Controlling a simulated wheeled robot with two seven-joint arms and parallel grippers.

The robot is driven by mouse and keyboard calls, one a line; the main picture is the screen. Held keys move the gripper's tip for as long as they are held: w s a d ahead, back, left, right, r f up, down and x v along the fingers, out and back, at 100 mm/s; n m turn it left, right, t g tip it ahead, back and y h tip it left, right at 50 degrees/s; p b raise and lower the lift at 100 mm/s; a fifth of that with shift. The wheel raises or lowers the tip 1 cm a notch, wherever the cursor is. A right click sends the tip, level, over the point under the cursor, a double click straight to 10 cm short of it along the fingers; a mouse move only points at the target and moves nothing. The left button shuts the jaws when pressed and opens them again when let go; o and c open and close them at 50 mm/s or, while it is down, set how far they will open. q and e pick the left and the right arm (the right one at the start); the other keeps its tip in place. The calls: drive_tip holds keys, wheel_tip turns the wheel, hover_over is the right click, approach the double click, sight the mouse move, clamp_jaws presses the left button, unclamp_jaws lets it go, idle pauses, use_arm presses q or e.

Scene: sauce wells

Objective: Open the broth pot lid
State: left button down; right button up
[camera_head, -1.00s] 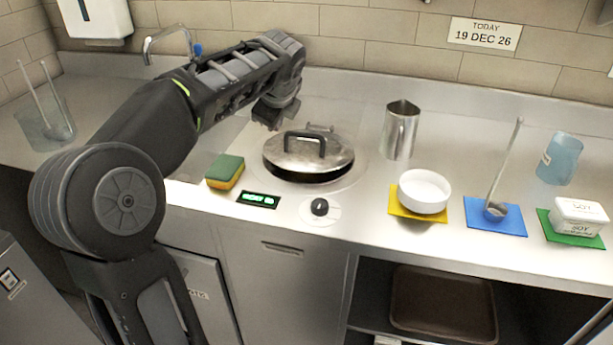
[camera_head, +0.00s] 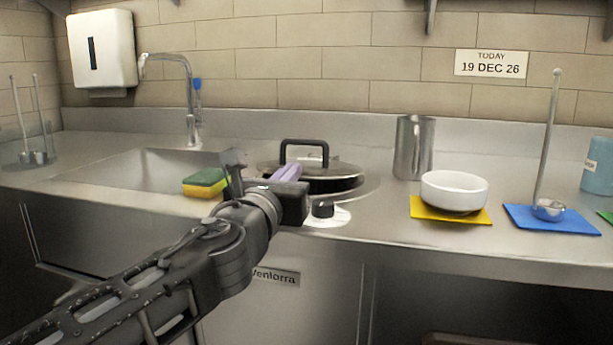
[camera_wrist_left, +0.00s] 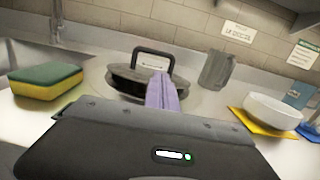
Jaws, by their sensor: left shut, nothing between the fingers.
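The broth pot (camera_head: 345,185) is set in the counter, dark-sided, with its metal lid (camera_head: 338,170) on top. The lid's black arched handle (camera_head: 304,143) stands upright; the lid (camera_wrist_left: 125,82) and handle (camera_wrist_left: 153,51) also show in the left wrist view. My left gripper (camera_head: 288,172) is in front of the pot, its purple fingers shut and empty, pointing toward the lid. In the left wrist view the fingers (camera_wrist_left: 163,88) overlap the lid's front from this angle; I cannot see contact with the handle. My right gripper is not in view.
A yellow-green sponge (camera_head: 206,182) lies left of the pot near the sink (camera_head: 135,170). A black knob (camera_head: 323,208) sits in front. A metal pitcher (camera_head: 413,148), white bowl (camera_head: 453,190) on a yellow mat (camera_head: 428,210) and ladle (camera_head: 549,207) on a blue mat (camera_head: 525,219) stand right.

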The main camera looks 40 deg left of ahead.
sight(305, 170)
use_arm(q)
drive_tip(key=shift+w+a+r, duration=0.1)
drive_tip(key=shift+w, duration=0.05)
drive_tip(key=b+x, duration=0.2)
drive_tip(key=x, duration=0.7)
drive_tip(key=shift+w+a+r, duration=0.1)
drive_tip(key=shift+w, duration=0.25)
